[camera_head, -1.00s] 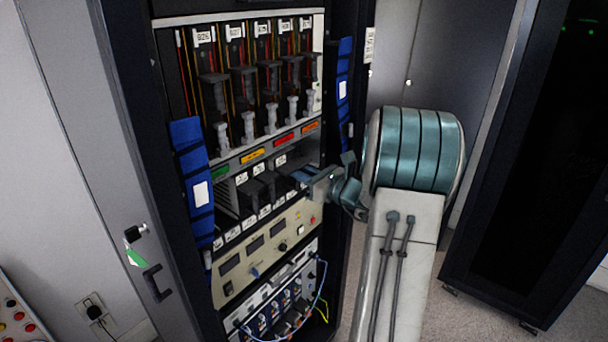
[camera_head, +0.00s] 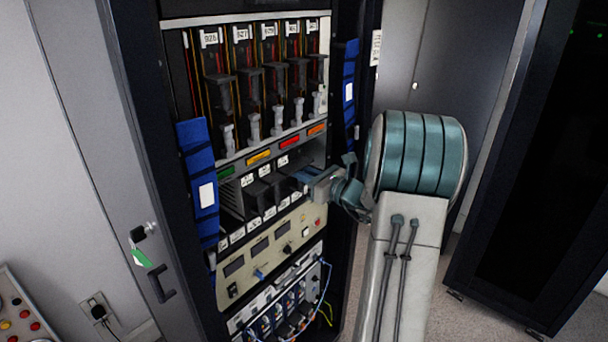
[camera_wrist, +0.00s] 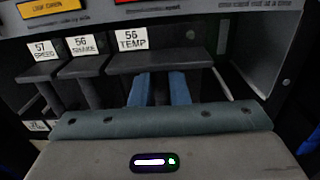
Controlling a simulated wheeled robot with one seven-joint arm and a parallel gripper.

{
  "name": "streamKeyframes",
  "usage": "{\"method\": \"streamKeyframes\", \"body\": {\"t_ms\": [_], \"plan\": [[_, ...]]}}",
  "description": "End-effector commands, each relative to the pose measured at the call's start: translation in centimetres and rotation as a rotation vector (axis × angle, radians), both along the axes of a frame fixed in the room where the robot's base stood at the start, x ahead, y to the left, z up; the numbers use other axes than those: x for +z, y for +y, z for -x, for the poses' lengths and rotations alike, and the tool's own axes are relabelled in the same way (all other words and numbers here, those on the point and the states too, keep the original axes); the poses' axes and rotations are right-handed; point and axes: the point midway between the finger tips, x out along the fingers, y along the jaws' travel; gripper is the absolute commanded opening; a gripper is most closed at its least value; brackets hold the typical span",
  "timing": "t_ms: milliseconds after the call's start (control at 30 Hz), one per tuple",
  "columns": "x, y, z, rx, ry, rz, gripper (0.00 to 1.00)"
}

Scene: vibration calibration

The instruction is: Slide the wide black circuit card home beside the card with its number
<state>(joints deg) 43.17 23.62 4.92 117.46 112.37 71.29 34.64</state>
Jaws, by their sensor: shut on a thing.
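The wide black circuit card (camera_wrist: 180,60), labelled "56 TEMP", shows in the wrist view at the right end of a row of cards in the rack's lower bay. In the head view my gripper (camera_head: 298,177) reaches into the bay from the right. The card's rear and its depth are hidden.
Upright cards with grey handles (camera_head: 253,124) fill the bay above, over a strip of coloured labels (camera_head: 258,158). An instrument panel (camera_head: 262,255) is below. Blue padded strips (camera_head: 197,165) flank the rack. Empty space lies right of the wide card in the wrist view.

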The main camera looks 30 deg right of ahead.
Motion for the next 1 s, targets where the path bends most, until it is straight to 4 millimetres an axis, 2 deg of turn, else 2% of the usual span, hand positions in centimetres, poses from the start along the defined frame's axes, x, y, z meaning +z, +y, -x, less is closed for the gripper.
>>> {"method": "streamKeyframes", "body": {"t_ms": [800, 833, 900, 933, 1000], "plan": [[0.13, 0.44, -0.76, 0.003, -0.004, -0.001, 0.00], [0.14, 0.45, -0.77, 0.003, -0.004, -0.001, 0.18], [0.13, 0.44, -0.76, 0.003, -0.003, 0.000, 0.37], [0.12, 0.43, -0.75, 0.003, -0.003, 0.000, 0.40], [0.10, 0.40, -0.73, 0.003, -0.003, 0.000, 0.40]]}}
